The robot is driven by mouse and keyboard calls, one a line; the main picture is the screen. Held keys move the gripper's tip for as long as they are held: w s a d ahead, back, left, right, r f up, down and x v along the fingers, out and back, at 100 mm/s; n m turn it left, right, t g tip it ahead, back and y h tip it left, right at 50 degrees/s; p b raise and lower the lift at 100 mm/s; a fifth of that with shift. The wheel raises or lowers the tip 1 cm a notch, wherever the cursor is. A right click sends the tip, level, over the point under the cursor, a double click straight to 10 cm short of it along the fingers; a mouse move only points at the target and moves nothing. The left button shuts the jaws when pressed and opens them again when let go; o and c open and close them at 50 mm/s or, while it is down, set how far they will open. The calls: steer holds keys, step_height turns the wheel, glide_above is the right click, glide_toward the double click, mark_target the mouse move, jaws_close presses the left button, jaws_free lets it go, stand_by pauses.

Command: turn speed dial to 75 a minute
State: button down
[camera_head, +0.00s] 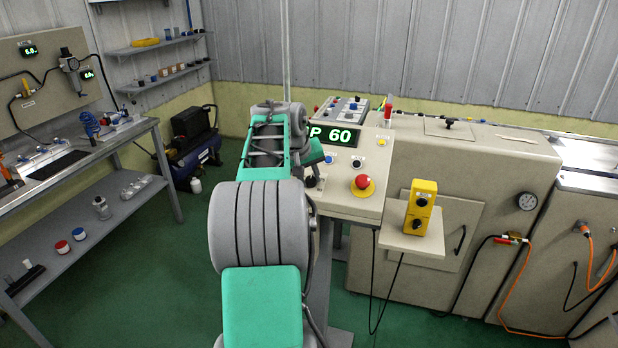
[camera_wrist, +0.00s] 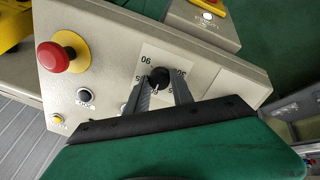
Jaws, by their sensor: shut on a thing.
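The speed dial (camera_wrist: 160,75) is a black round knob on a pale scale plate in the wrist view. The scale shows 90 and 30; the other numbers are partly covered by my fingers. My gripper (camera_wrist: 161,84) has its two grey fingers on either side of the knob and is shut on it. The knob's pointer cannot be made out. In the head view the green display (camera_head: 331,135) on the panel reads 60, with its left edge hidden by my arm. My gripper is hidden behind my arm there.
A red emergency button (camera_wrist: 53,57) on a yellow ring sits on the same panel, left of the dial in the wrist view, with a black button (camera_wrist: 85,96) between. A yellow control box (camera_head: 420,207) stands on a shelf right of the panel.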

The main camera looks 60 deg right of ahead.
steer(key=shift+m, duration=0.4)
steer(key=m+b, duration=0.1)
steer(key=m, duration=0.4)
steer(key=shift+m, duration=0.3)
steer(key=m+b, duration=0.2)
steer(key=m, duration=0.3)
steer(key=shift+s+d+y, duration=0.1)
steer(key=shift+y, duration=0.2)
steer(key=shift+m, duration=0.3)
steer(key=c, duration=1.1)
jaws_free()
